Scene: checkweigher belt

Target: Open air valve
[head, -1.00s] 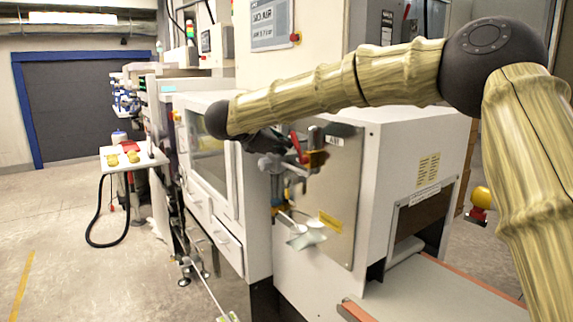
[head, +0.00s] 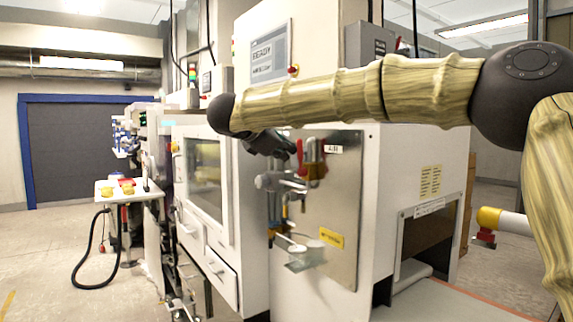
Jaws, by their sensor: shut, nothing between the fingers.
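The air valve (head: 313,171) sits on a steel panel on the side of the white machine, under a small label reading "AIR". Red parts stand up at the valve, and a red lever (head: 300,151) shows close to my gripper. I cannot tell clearly whether the lever lies along or across the pipe. My gripper (head: 284,150) is dark and sits just left of the red lever, at the end of my arm. It is shut and empty. Its fingertips are small and partly hidden, so I cannot tell whether they touch the lever.
Grey pipe fittings (head: 276,182) and a small tray with white cups (head: 304,251) are beside and below the valve. A yellow label (head: 331,237) is on the panel. A belt (head: 430,302) runs at lower right. Open floor (head: 60,245) lies at left.

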